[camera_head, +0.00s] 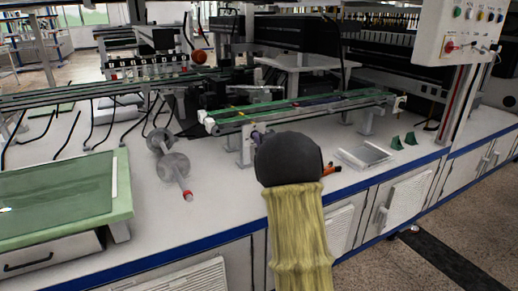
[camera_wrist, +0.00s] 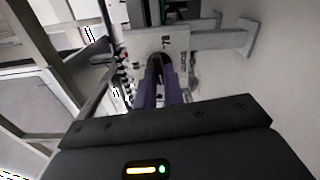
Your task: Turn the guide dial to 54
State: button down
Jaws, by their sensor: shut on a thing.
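In the wrist view, my gripper (camera_wrist: 160,84) reaches forward with its two purple fingers on a dark round-topped knob, the guide dial (camera_wrist: 156,63). The fingers are shut on the dial from both sides and hide much of it. In the head view, my dark wrist and yellow-sleeved arm cover most of the dial's place. A bit of my gripper (camera_head: 257,137) shows beside the white bracket under the green rail.
A green-railed conveyor (camera_head: 300,108) runs behind my wrist. A pale tray (camera_head: 364,156) and small green wedges (camera_head: 404,140) lie to the right on the white bench.

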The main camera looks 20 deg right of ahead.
jog(key=shift+f+n+b, duration=0.25)
jog(key=shift+n+b, duration=0.7)
jog(key=shift+n, duration=0.25)
jog(key=c, duration=1.5)
grip_release()
jog(key=shift+r, duration=0.15)
jog(key=shift+s, duration=0.1)
jog(key=s+p, duration=0.4)
jog(key=s, duration=1.3)
jog(key=shift+s+d, duration=0.15)
jog(key=shift+d, duration=0.15)
